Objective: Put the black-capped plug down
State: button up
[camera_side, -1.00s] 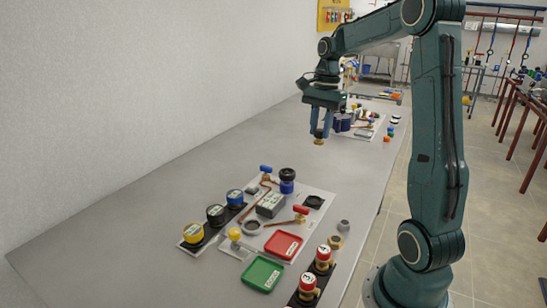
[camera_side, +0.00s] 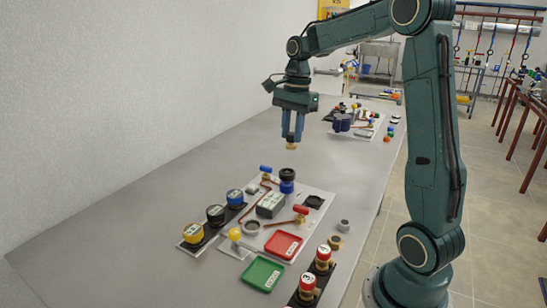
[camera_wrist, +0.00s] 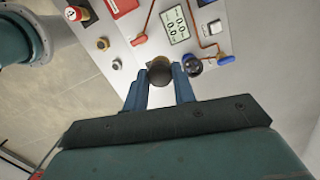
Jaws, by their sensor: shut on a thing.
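My gripper (camera_side: 292,134) is shut on the black-capped plug (camera_side: 291,147) and holds it in the air above the bench, beyond the panel. In the side view only the plug's brass lower end shows below the fingers. In the wrist view its dark round cap (camera_wrist: 160,75) sits between the two blue fingers, with a brass edge behind it. A blue cylinder with a black top (camera_side: 287,180) stands on the panel below and nearer the side camera. It also shows just right of the fingers in the wrist view (camera_wrist: 193,66).
The light panel (camera_side: 322,194) carries a grey meter (camera_side: 270,205), a red-handled valve (camera_side: 301,210) and a blue-handled valve (camera_side: 266,170). A red tray (camera_side: 284,244) and a green tray (camera_side: 262,274) lie nearer. Dark-bodied capped parts (camera_side: 216,214) stand left. The bench (camera_side: 180,180) is bare at left.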

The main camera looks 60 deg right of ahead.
jog(key=w+a, duration=0.5)
jog(key=a, duration=0.7)
jog(key=shift+a+r, duration=0.3)
jog(key=shift+a, duration=0.05)
jog(key=shift+f, duration=0.1)
notch_tip(320, 180, down, 20)
jog(key=shift+r, duration=0.1)
jog(key=shift+f, duration=0.3)
dwell(0.4)
jog(key=o, duration=1)
jog(key=shift+r, duration=0.1)
notch_tip(320, 180, up, 12)
jog(key=d, duration=0.1)
jog(key=shift+s+d+r, duration=0.2)
jog(key=shift+d, duration=0.05)
